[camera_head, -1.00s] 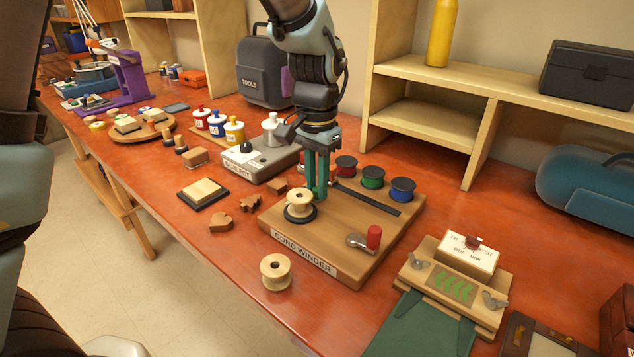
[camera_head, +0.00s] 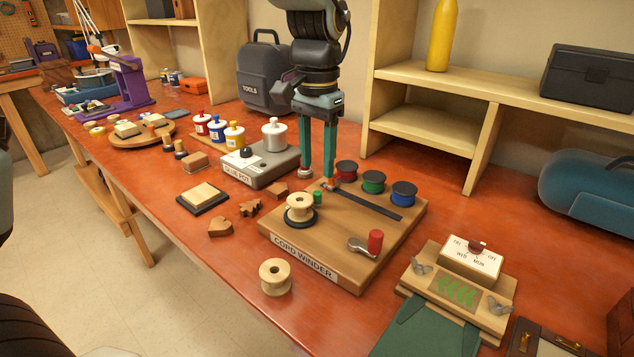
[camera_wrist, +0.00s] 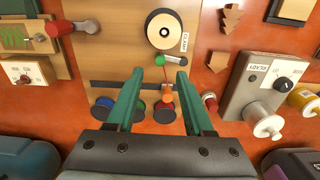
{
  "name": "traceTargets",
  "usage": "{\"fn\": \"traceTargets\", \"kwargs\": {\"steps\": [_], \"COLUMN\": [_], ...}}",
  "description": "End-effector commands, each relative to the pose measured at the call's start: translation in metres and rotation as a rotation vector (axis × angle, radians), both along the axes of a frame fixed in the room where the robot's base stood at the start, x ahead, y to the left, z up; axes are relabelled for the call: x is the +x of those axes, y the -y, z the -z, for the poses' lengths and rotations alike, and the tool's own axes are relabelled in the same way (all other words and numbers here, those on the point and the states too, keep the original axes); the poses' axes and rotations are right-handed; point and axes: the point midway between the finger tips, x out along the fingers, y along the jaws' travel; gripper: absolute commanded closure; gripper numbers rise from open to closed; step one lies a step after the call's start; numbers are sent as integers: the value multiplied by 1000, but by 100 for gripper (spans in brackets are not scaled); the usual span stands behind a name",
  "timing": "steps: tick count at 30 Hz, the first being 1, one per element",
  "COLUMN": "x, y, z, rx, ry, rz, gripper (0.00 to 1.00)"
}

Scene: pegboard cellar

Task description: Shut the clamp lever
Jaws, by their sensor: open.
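The cord winder board (camera_head: 300,232) lies on the bench with a wooden spool (camera_head: 299,208) on its post. Beside the spool stands a small green-tipped lever (camera_head: 318,198), likely the clamp lever. My gripper (camera_head: 318,179) is open and empty above the board, behind the lever.
Red, green and blue reels (camera_head: 373,182) stand along the board's back edge. A red-handled crank (camera_head: 375,241) is at its right. The glue pot (camera_head: 258,165) stands left of my gripper. A loose spool (camera_head: 275,277) lies in front.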

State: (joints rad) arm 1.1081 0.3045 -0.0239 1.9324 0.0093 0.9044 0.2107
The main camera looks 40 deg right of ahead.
Motion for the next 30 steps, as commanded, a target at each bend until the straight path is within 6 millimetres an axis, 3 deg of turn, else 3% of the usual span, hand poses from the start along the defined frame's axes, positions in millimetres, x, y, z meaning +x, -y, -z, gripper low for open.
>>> {"fn": "traceTargets", "kwargs": {"steps": [4, 10, 27, 30], "x": [1, 1, 1, 9], "y": [1, 0, 0, -8], "z": [-25, -42, -44, -41], "rx": [-5, -2, 0, -2], "ry": [2, 1, 0, 1], "rz": [-1, -1, -1, -29], "gripper": [48, 48, 48, 48]}}
